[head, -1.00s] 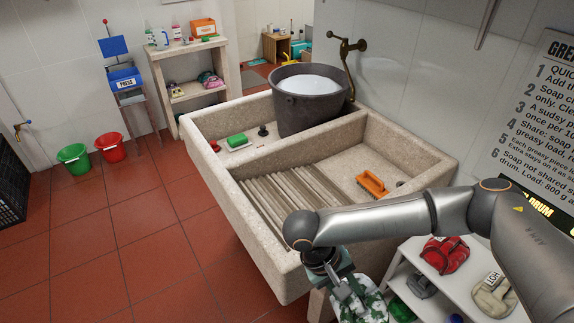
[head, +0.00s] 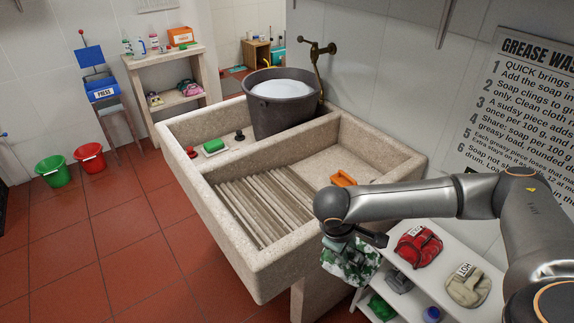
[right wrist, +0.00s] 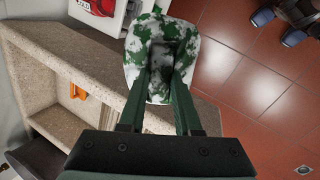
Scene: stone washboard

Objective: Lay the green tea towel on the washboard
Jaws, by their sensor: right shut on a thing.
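The green tea towel (head: 345,270), patterned green and white, hangs bunched from my right gripper (head: 352,246), which is shut on it. In the right wrist view the towel (right wrist: 150,28) is pinched between the fingertips (right wrist: 163,78). The ribbed stone washboard (head: 262,210) is in the near basin of the stone sink and is bare. Towel and gripper are outside the sink, by its right front wall, between it and the white shelf. My left gripper is not in view.
The sink's raised rim (head: 300,258) lies between towel and washboard. An orange brush (head: 343,179) is in the same basin. A bucket (head: 283,100) stands at the back. The white shelf (head: 455,252) on the right holds several cloth bundles.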

